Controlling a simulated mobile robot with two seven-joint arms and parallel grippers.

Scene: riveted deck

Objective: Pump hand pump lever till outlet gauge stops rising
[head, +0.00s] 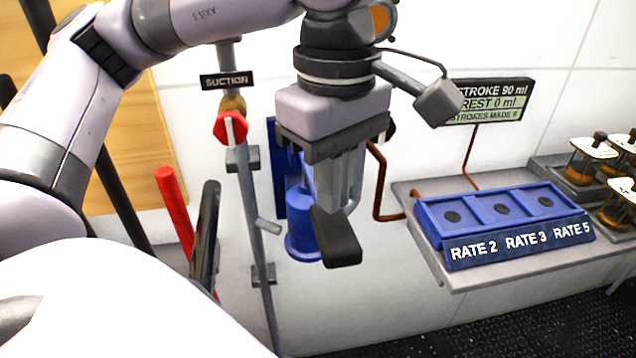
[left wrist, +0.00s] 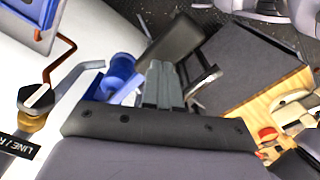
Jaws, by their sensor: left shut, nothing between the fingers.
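The blue hand pump (head: 301,225) stands against the white wall, partly hidden behind my left gripper (head: 338,205). The pump also shows in the left wrist view (left wrist: 122,72), beyond the fingers. My left gripper points down in front of the pump with its grey fingers together. A dark block (head: 335,238) is at its fingertips; I cannot tell whether it is a finger pad or the pump lever's grip. No lever can be made out clearly. No outlet gauge dial is visible. The display (head: 487,102) reads stroke 90 ml, rest 0 ml, strokes made 0. My right gripper is not in view.
A red-handled valve (head: 232,128) sits on the grey pipe under the SUCTION sign (head: 227,80). A blue holder (head: 505,215) marked RATE 2, RATE 3, RATE 5 lies on the grey shelf (head: 465,278). Amber jars (head: 592,158) stand at right. Red and dark bars stand at left.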

